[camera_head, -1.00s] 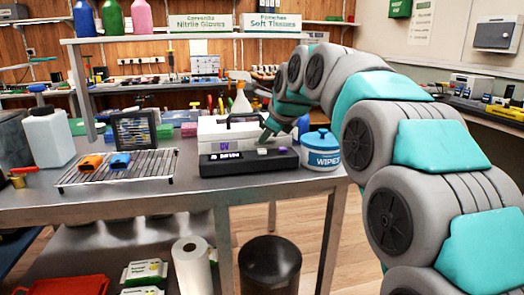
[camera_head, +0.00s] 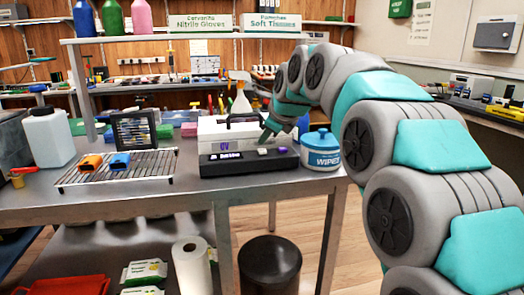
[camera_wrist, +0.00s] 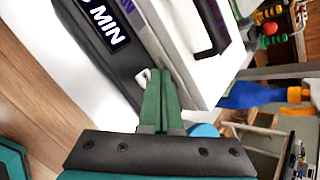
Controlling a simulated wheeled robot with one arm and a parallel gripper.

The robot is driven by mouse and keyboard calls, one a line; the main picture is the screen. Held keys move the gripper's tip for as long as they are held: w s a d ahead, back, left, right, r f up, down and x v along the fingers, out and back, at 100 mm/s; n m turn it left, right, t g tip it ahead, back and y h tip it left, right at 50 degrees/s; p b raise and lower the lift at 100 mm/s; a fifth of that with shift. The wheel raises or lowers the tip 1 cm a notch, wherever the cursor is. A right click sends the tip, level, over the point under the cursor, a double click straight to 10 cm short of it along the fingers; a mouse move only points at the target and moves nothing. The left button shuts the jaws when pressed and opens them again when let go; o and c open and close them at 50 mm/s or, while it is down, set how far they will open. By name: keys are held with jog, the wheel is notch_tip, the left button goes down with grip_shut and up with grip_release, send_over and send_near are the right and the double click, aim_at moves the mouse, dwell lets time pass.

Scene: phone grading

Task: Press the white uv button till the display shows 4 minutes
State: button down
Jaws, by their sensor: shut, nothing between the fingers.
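The black control panel (camera_head: 248,163) lies along the front of the white UV box (camera_head: 222,134) on the steel table. Its lit display (camera_head: 227,157) is too small to read in the head view. In the wrist view the display (camera_wrist: 103,22) reads "MIN", with the digit before it cut by the frame edge. My gripper (camera_head: 263,140) is shut and empty, pointing down at the panel. In the wrist view its green fingertips (camera_wrist: 155,76) are right at the small white button (camera_wrist: 142,77), partly covering it. I cannot tell whether they touch it. A purple button (camera_head: 282,150) sits to the right.
A wire rack (camera_head: 130,172) with orange and blue items lies to the left. A spray bottle (camera_head: 241,100) stands behind the box.

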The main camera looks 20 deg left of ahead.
dwell(0.3)
jog(key=shift+f, duration=0.4)
jog(key=shift+f, duration=0.5)
dwell(0.8)
jog(key=shift+r, duration=0.15)
jog(key=shift+r+p, duration=0.8)
jog(key=shift+p, duration=0.1)
jog(key=shift+r+p, duration=0.55)
jog(key=shift+r, duration=1.9)
jog(key=shift+d, duration=0.1)
